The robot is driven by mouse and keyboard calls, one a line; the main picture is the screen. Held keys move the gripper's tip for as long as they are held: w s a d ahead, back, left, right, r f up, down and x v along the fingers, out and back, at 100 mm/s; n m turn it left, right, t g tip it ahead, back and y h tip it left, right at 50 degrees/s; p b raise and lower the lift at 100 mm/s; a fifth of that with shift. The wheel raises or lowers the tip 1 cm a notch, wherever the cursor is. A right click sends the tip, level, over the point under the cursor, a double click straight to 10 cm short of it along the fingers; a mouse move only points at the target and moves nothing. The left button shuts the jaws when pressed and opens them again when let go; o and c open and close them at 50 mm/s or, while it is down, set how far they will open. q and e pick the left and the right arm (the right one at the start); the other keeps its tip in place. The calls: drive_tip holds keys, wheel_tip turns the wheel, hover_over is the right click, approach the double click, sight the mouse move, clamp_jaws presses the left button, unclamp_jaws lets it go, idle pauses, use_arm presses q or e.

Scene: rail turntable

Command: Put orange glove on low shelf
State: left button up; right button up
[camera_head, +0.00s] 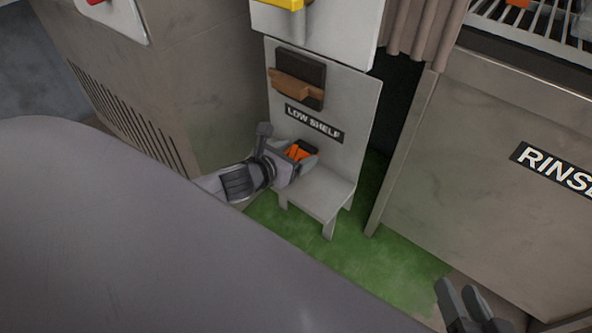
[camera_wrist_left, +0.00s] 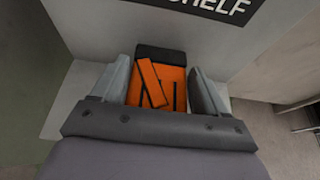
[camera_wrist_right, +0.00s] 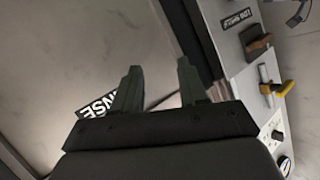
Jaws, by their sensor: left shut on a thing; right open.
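The orange glove (camera_head: 298,153) with a dark cuff is between the fingers of my left gripper (camera_head: 300,160), just over the low shelf (camera_head: 325,190). The left wrist view shows the glove (camera_wrist_left: 158,84) between both fingers, its dark end toward the upright back panel. I cannot tell whether the glove touches the shelf surface. The LOW SHELF label (camera_head: 314,123) is on the panel above it. My right gripper (camera_head: 465,305) is open and empty at the lower right, in front of the RINSE cabinet; its fingers also show in the right wrist view (camera_wrist_right: 158,85).
A brown-handled dark block (camera_head: 298,82) is on the panel above the label. A grey cabinet with vents (camera_head: 130,115) stands left, and the RINSE cabinet (camera_head: 470,150) stands right. Green floor (camera_head: 330,250) lies below the shelf. A yellow handle (camera_head: 285,3) is at the top.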

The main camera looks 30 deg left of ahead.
use_arm(q)
drive_tip(key=shift+f, duration=0.7)
wheel_tip(320, 180, down, 3)
drive_tip(key=shift+r+b, duration=0.15)
drive_tip(key=shift+b, duration=1)
drive_tip(key=shift+w+f, duration=0.15)
drive_tip(key=shift+f, duration=0.15)
drive_tip(key=shift+w+b, duration=0.1)
drive_tip(key=shift+b, duration=0.3)
use_arm(e)
drive_tip(key=shift+s+d+f+t, duration=0.1)
drive_tip(key=shift+d+f+t, duration=0.25)
drive_tip(key=shift+t, duration=0.15)
